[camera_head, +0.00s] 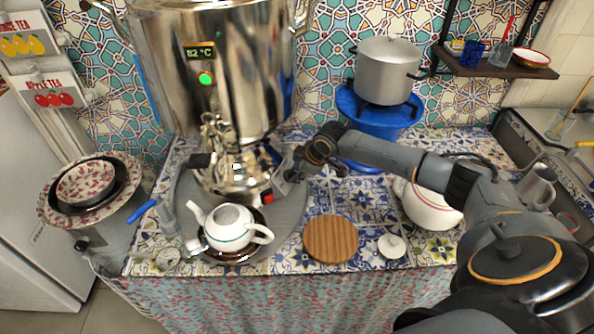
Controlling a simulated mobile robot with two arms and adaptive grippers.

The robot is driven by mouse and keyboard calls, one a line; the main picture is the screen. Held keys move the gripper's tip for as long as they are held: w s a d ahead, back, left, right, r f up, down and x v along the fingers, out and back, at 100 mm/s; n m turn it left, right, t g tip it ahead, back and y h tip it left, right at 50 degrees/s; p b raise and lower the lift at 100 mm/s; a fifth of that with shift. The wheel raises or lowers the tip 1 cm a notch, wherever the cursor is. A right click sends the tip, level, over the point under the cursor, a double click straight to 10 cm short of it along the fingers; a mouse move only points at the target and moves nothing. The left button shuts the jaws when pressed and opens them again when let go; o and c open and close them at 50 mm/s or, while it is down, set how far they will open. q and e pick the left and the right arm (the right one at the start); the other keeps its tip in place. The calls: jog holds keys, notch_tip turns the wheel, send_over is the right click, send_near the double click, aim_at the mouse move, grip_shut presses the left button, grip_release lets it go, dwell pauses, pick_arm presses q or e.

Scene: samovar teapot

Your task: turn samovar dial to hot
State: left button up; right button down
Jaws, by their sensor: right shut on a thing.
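The large shiny metal samovar (215,80) stands at the back left of the counter. Its display (200,52) reads 82 °C, and a green light (206,79) glows below it. My right gripper (277,183) reaches in from the right and is shut at the lower right of the samovar's base. It appears to hold the samovar dial, which the fingers mostly hide, so its setting cannot be read. A small red part (268,199) shows beside the fingertips. A white teapot (229,227) stands in front of the samovar. My left gripper is not in view.
A round wooden board (330,239) and a white lid (392,246) lie in front. A steel pot (387,70) stands on a blue stand behind my right arm. Stacked bowls (88,182) are at left. A white pot (430,206) is partly behind my arm.

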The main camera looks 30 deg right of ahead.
jog(key=shift+r+m+g+y+p, duration=0.1)
jog(key=shift+m+g+y+p, duration=0.25)
jog(key=shift+m+p, duration=0.55)
jog(key=shift+w+d+m+g+y, duration=0.15)
jog(key=shift+m+y, duration=0.15)
jog(key=shift+m, duration=0.3)
jog(key=shift+a+m+g+y, duration=0.1)
jog(key=shift+m+y, duration=0.15)
jog(key=shift+m, duration=0.35)
jog(key=shift+d+m+g+y, duration=0.1)
jog(key=shift+m+g+y, duration=0.3)
jog(key=shift+m, duration=0.6)
jog(key=shift+d+f+m+y+b, duration=0.1)
jog(key=shift+f+m+y+b, duration=0.15)
jog(key=shift+m+y, duration=0.7)
jog(key=shift+r+m, duration=0.1)
jog(key=shift+m, duration=0.35)
jog(key=c, duration=1.3)
grip_release()
jog(key=shift+c, duration=0.2)
